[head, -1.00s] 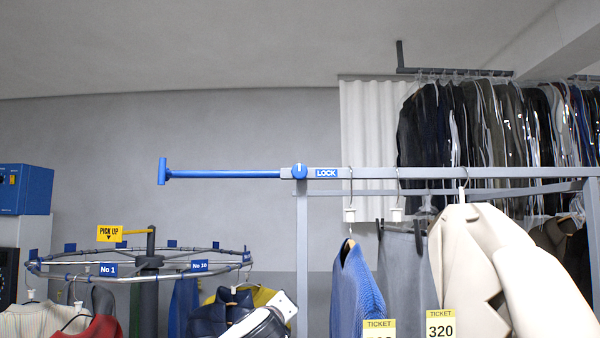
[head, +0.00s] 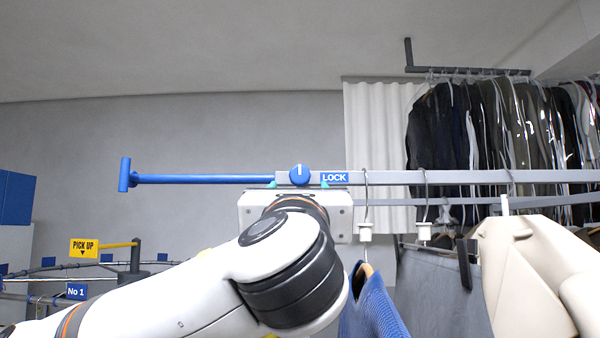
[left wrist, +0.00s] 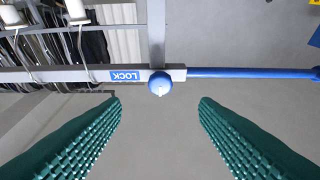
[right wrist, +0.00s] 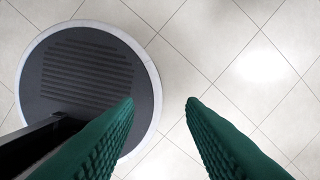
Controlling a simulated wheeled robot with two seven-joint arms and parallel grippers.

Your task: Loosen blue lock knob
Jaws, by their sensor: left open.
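The blue lock knob (head: 299,174) is on the grey rail (head: 450,177), left of the LOCK label (head: 334,178). Its white mark points up in the head view. In the left wrist view the knob (left wrist: 160,83) shows just beyond the fingertips, centred across the gap and clear of both. My left gripper (left wrist: 160,101) is open and empty. In the head view its arm hides most of its fingers; only small green tips show just below the knob. My right gripper (right wrist: 159,100) is open and empty, pointing down over the floor.
A blue T-ended bar (head: 205,179) extends left from the rail. A blue knitted garment (head: 372,310), grey trousers (head: 440,290) and a cream jacket (head: 530,260) hang right of my left arm. A round carousel with a PICK UP sign (head: 84,248) stands at left.

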